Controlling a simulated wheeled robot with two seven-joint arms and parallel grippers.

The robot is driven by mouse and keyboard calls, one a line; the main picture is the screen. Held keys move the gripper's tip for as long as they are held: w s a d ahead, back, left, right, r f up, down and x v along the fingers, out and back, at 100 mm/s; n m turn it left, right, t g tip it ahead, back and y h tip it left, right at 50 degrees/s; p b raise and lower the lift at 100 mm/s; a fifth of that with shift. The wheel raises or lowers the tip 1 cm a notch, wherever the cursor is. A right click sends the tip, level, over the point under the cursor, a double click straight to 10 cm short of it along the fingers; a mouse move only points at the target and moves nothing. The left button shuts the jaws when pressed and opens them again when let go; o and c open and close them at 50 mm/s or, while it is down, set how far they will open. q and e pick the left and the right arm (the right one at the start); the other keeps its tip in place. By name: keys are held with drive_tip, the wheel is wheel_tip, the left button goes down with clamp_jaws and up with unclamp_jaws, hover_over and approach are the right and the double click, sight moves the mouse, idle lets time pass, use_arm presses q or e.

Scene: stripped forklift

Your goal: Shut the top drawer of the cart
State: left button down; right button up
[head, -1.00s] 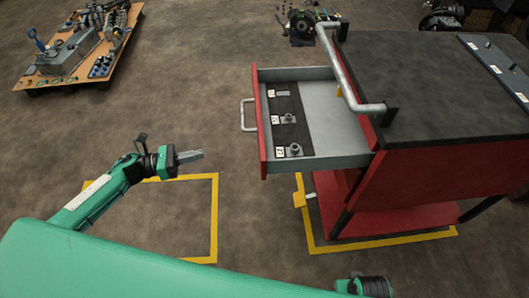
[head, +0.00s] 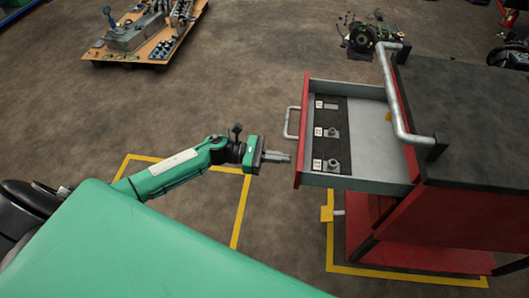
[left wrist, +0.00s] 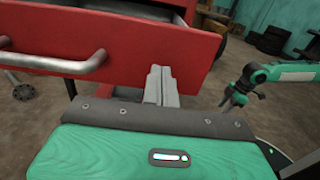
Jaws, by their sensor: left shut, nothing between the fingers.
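The cart (head: 455,115) stands at the right with a black top and red sides. Its top drawer (head: 375,130) is pulled out to the left, with a red front (head: 302,135) and a silver handle (head: 289,122). My left gripper (head: 288,157) is shut and empty, pointing at the near part of the drawer front, below the handle in the picture. Its tips look very close to the panel; I cannot tell whether they touch. In the left wrist view the fingers (left wrist: 161,80) overlap the red front (left wrist: 190,45), right of the handle (left wrist: 60,64). My right gripper (left wrist: 232,98) hangs clear at the right.
Labelled parts (head: 331,133) lie on a dark strip in the drawer. A silver push rail (head: 395,95) rises at the cart's side. A board with machine parts (head: 150,35) lies far left. The floor left of the drawer is clear.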

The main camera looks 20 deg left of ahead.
sight(326, 170)
use_arm(q)
drive_tip(key=shift+w+d, duration=0.2)
drive_tip(key=shift+d, duration=0.45)
use_arm(e)
drive_tip(key=shift+s+f, duration=0.1)
drive_tip(key=shift+f, duration=0.5)
use_arm(q)
drive_tip(key=shift+d, duration=0.15)
drive_tip(key=b+x, duration=0.1)
drive_tip(key=x, duration=0.2)
drive_tip(key=shift+f, duration=0.1)
drive_tip(key=b+x, duration=0.2)
drive_tip(key=x, duration=0.7)
drive_tip(key=shift+f+b, duration=0.1)
drive_tip(key=shift+b, duration=0.25)
drive_tip(key=b+x, duration=0.4)
drive_tip(key=x, duration=1.2)
drive_tip(key=shift+w+d, duration=0.15)
drive_tip(key=shift+d, duration=0.35)
use_arm(e)
wheel_tip(326, 170, up, 18)
drive_tip(key=t, duration=0.2)
drive_tip(key=shift+w+a+f, duration=0.25)
drive_tip(key=shift+w+a, duration=0.05)
drive_tip(key=shift+a, duration=0.05)
